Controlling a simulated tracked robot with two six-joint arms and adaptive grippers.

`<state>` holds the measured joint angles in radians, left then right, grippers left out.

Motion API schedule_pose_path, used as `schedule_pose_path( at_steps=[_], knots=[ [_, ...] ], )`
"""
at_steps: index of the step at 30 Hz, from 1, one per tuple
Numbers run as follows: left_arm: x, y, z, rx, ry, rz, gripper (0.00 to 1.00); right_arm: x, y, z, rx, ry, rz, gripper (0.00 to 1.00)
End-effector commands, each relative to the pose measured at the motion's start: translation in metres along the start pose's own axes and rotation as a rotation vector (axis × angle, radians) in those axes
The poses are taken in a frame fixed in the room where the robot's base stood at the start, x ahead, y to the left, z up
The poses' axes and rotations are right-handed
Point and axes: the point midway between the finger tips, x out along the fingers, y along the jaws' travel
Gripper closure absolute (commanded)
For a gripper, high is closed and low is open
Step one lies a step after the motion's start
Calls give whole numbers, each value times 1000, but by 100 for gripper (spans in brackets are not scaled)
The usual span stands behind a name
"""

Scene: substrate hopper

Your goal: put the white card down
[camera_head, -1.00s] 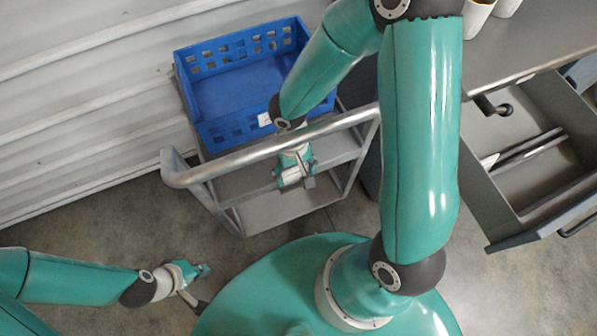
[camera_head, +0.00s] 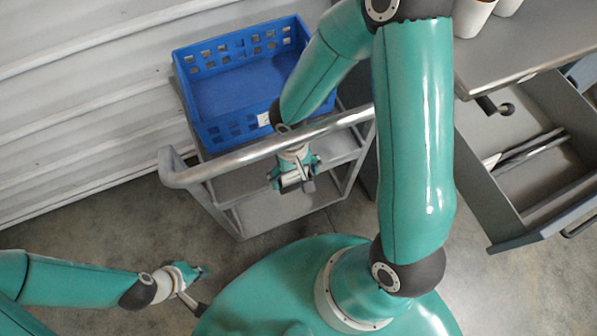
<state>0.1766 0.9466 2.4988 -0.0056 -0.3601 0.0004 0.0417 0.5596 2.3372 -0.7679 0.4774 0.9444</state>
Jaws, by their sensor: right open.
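A small white card-like patch (camera_head: 264,119) shows on the front wall of the blue crate (camera_head: 222,131), beside my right wrist; I cannot tell whether it is the task's card or a fixed label. My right gripper (camera_head: 293,184) is open, pointing down over the cart (camera_head: 240,187), just in front of the cart's handle rail. No card can be made out between its fingers. My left gripper (camera_head: 200,288) is at the lower left above the floor, its fingers apart and empty.
The cart's metal handle rail (camera_head: 225,166) runs close behind my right gripper. An open grey drawer (camera_head: 540,180) with thin light strips in it juts out at the right, under a grey worktop (camera_head: 510,50) with white cups (camera_head: 474,15). A corrugated wall (camera_head: 80,110) stands at the left.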

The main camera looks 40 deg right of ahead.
Motion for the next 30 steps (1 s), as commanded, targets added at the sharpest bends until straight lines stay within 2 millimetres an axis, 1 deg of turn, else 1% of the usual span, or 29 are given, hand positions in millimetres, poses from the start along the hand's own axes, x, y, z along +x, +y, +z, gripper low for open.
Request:
schedule_pose_path(
  at_steps=[3,5,12,15,18,22,30],
  knots=[
    [-5,2,0,0,0,0,100,-4,0,0,0,0,0,3],
    [-6,2,0,0,0,0,100,-10,0,0,0,3,0,3],
    [-17,6,0,0,0,0,100,-49,0,-1,0,6,-1,3],
    [-20,7,0,0,0,0,100,-63,0,-1,1,5,-1,3],
    [-22,8,0,0,0,0,100,-72,0,-1,0,3,0,3],
    [-22,8,0,0,0,0,100,-77,0,0,-1,1,0,3],
    [-22,8,0,0,0,0,100,-77,0,0,-1,0,0,3]
  ],
)
